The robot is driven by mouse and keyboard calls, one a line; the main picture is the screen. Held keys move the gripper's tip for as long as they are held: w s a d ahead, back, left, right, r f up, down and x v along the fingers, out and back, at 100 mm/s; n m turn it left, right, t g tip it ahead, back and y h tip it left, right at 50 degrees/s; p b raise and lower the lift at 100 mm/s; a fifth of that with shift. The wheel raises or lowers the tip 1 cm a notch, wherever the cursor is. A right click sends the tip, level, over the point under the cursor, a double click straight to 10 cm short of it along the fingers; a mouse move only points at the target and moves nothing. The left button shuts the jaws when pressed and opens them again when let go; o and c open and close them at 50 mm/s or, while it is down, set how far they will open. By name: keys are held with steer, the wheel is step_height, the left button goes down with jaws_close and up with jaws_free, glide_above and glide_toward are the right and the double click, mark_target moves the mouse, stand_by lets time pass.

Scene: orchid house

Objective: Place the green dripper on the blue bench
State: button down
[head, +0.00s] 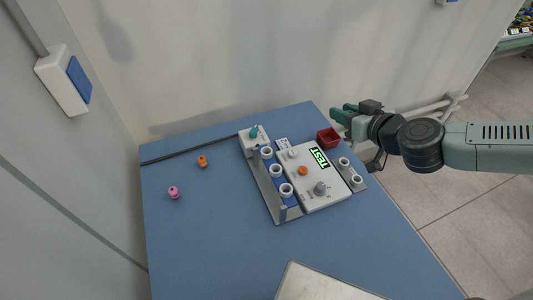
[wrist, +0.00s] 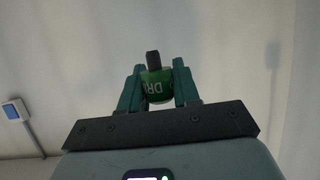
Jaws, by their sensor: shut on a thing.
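The green dripper (wrist: 157,86) is between the two fingers of my gripper (wrist: 157,76) in the wrist view. It has pale lettering that starts with "DR" and a dark stub on top. My gripper (head: 340,113) is shut on it, off the far right corner of the blue bench in the head view. I cannot make out the dripper apart from the green fingers there. The blue bench (head: 210,235) fills the middle of the head view. In the wrist view, only wall shows behind the dripper.
A white tester box (head: 325,195) and a grey rack (head: 267,192) with white rings stand on the bench. A red tray (head: 328,138) sits near the gripper. An orange piece (head: 202,161) and a pink piece (head: 173,192) lie left. The bench's front left is clear.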

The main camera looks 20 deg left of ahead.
steer(key=s+a+f+n+g+y, duration=0.35)
steer(key=a+n+g, duration=0.4)
steer(key=a, duration=0.35)
steer(key=r+n+g, duration=0.1)
steer(key=n+g, duration=0.4)
steer(key=g, duration=0.1)
glide_above(261, 150)
steer(key=shift+s+r+m+h, duration=0.1)
steer(key=shift+r+m+h, duration=0.05)
steer(key=shift+m+h, duration=0.15)
step_height(261, 150, down, 10)
steer(key=shift+r, duration=0.15)
steer(key=c, duration=0.8)
jaws_free()
